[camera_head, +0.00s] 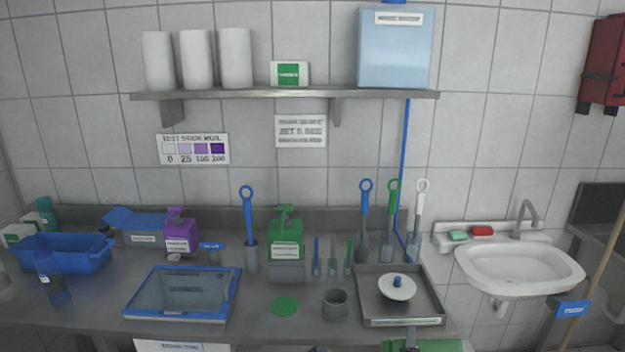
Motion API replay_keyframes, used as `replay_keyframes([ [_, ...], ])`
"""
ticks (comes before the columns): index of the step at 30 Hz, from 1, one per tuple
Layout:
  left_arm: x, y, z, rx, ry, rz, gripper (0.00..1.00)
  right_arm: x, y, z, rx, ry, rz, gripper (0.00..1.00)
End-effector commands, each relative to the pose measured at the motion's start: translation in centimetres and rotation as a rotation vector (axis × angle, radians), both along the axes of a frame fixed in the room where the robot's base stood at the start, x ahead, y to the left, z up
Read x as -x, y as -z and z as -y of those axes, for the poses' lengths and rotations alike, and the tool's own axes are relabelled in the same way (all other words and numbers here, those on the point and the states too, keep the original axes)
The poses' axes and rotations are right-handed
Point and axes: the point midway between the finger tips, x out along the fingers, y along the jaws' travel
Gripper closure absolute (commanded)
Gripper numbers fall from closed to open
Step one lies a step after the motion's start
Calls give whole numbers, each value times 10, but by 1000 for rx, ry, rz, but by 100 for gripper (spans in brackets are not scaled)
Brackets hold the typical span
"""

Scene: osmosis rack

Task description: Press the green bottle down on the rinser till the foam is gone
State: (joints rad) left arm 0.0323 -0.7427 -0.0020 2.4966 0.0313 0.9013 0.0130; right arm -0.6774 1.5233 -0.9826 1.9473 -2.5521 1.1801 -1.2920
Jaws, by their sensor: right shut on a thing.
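A green object (438,346), which looks like the green bottle, shows only as a strip at the bottom edge, right of centre. My right gripper (411,347) is at the same edge, shut on it; most of both is cut off by the frame. The likely rinser is a white round disc (398,290) with a blue knob, in a shallow grey metal tray (438,308) on the counter. The green object is in front of this tray in the picture and appears apart from the disc. I cannot see any foam. My left gripper is not in view.
A green pump container (286,240) and a purple one (180,236) stand at the back. Brushes with blue, green (392,195) and white handles rise behind the tray. A grey cup (336,304) is left of it. A white sink (520,268) is at the right.

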Motion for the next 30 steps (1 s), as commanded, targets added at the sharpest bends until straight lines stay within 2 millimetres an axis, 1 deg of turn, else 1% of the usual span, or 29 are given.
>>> replay_keyframes([
  [1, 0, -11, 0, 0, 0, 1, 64, 0, -5, -1, 87, -5, -27, 68],
  [4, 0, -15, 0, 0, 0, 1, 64, 0, -3, -1, 201, -3, -62, 68],
  [6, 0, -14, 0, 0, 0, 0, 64, 0, -2, 0, 230, -1, -71, 68],
  [11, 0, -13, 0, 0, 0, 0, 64, 0, -1, 0, 231, 0, -71, 68],
  [14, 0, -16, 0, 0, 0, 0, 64, 0, -1, 0, 260, -1, -81, 68],
  [17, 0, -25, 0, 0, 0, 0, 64, 0, -3, -1, 415, -5, -128, 68],
  [18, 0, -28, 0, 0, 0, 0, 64, 0, -3, -1, 493, -5, -152, 68],
  [22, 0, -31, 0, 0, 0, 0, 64, 0, -2, -1, 687, -3, -211, 68],
  [24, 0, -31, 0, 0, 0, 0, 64, 0, -1, 0, 729, -1, -225, 68],
  [30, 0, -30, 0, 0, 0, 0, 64, 0, -1, 0, 731, 1, -226, 68],
])
